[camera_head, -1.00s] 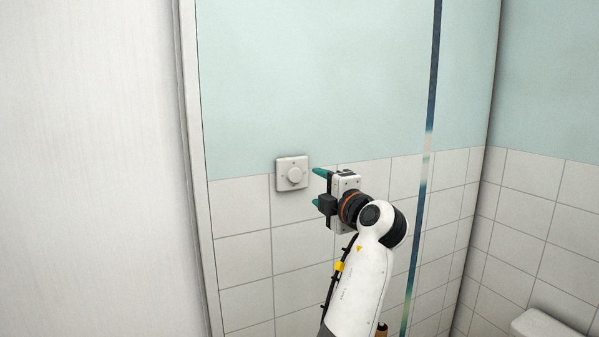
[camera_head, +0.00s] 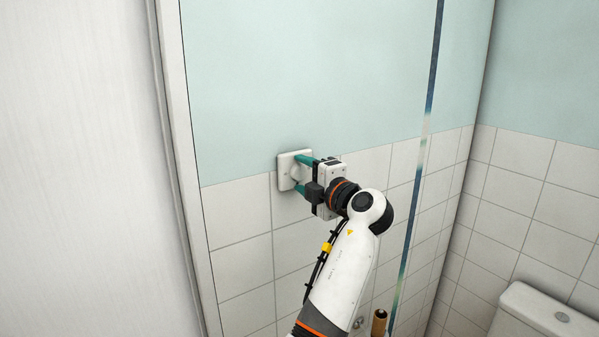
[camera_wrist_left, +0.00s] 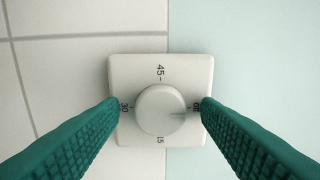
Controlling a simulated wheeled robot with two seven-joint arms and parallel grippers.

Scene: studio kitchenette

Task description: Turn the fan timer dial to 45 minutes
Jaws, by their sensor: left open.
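The fan timer is a white square plate (camera_head: 285,172) on the wall. It also shows in the left wrist view (camera_wrist_left: 190,68), with a round white knob (camera_wrist_left: 160,112) in its middle. There, 45 is printed at the top, 30 at the left and 15 at the bottom; the right label is partly covered by a finger. The knob's pointer line is toward the right label. My left gripper (camera_head: 297,173) is open at the plate, its teal fingers on either side of the knob, with visible gaps to it. In the head view the gripper hides the knob. My right gripper is not in view.
The plate sits where white tiles (camera_head: 240,240) meet the pale blue wall (camera_head: 320,70). A white frame edge (camera_head: 185,180) stands to the left. A narrow patterned vertical strip (camera_head: 425,130) is to the right. A white cistern (camera_head: 545,312) is at the lower right.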

